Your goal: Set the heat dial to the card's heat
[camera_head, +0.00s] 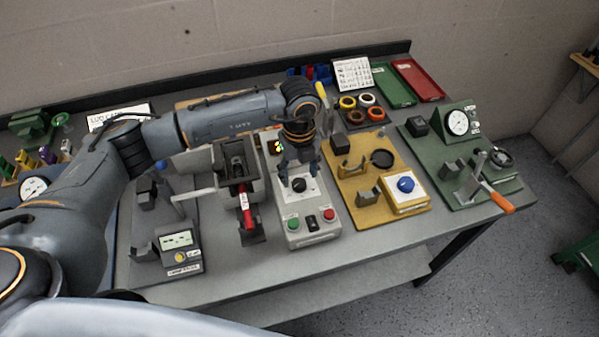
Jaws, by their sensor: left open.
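The heat dial (299,186) is a dark round knob on a white plate, on top of a grey control box (308,232) near the middle of the bench. My left gripper (298,174) points down over the dial with its fingers apart, one on each side of the knob. I cannot tell whether the fingers touch it. The gripper hides part of the dial's scale, and the pointer's setting is too small to read. A white card (352,74) with rows of small print stands at the back of the bench; its text is not legible. My right gripper is out of view.
The box's front carries a green button (293,224), a black switch and a red button (329,215). A red-handled device (244,200) stands close on the left. A yellow board (372,214) with a blue button is on the right, then a green fixture (478,190).

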